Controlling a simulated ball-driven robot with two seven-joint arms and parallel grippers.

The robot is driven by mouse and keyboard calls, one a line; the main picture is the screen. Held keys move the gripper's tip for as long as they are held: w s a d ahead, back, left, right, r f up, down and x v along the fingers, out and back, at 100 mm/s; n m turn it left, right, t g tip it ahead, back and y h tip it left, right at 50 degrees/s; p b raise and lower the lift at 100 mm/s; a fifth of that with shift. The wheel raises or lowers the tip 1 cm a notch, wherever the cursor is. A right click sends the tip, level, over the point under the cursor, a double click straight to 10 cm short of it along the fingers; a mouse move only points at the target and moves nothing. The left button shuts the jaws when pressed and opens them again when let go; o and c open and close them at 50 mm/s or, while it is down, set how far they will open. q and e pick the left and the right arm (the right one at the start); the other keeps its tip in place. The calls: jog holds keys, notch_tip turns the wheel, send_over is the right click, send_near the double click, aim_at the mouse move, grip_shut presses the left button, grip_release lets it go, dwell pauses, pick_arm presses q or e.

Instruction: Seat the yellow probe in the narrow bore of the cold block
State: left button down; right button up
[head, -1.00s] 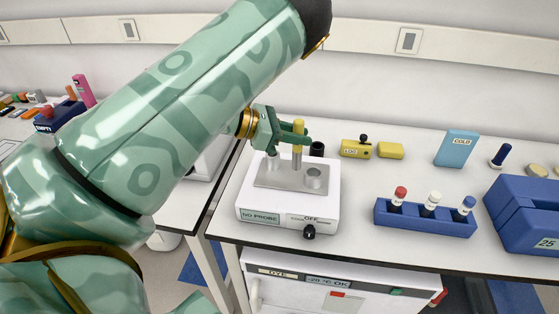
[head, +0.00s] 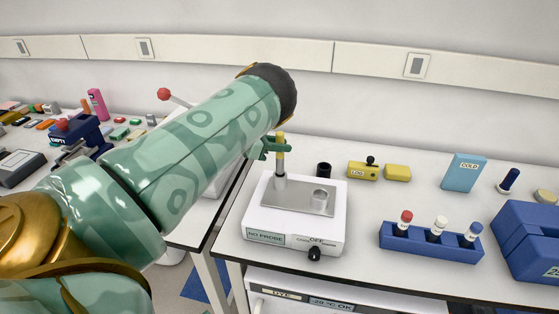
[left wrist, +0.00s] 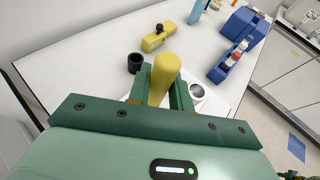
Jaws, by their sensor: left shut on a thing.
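The cold block is a white box (head: 265,222) with a metal plate, labelled NO PROBE and OFF. Two metal collars stand on the plate: a narrow one (head: 280,183) at the back left and a wider one (head: 321,197) to its right. My left gripper (head: 275,147) is shut on the yellow probe (head: 281,139), which is upright with its grey shaft down. The shaft lines up with the narrow collar; I cannot tell whether its tip is inside. The left wrist view shows the yellow probe top (left wrist: 164,72) between the fingers (left wrist: 162,92).
A black cup (head: 324,170) stands behind the block. A blue rack (head: 420,240) with three capped tubes and a blue COLD box (head: 464,172) stand to the right.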

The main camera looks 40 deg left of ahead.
aim_at(280, 173)
pick_arm(q)
notch_tip(280, 173, down, 5)
jog(key=shift+r+b, duration=0.15)
jog(key=shift+b, duration=0.3)
jog(key=c, duration=1.3)
grip_release()
jog(key=shift+o, duration=0.2)
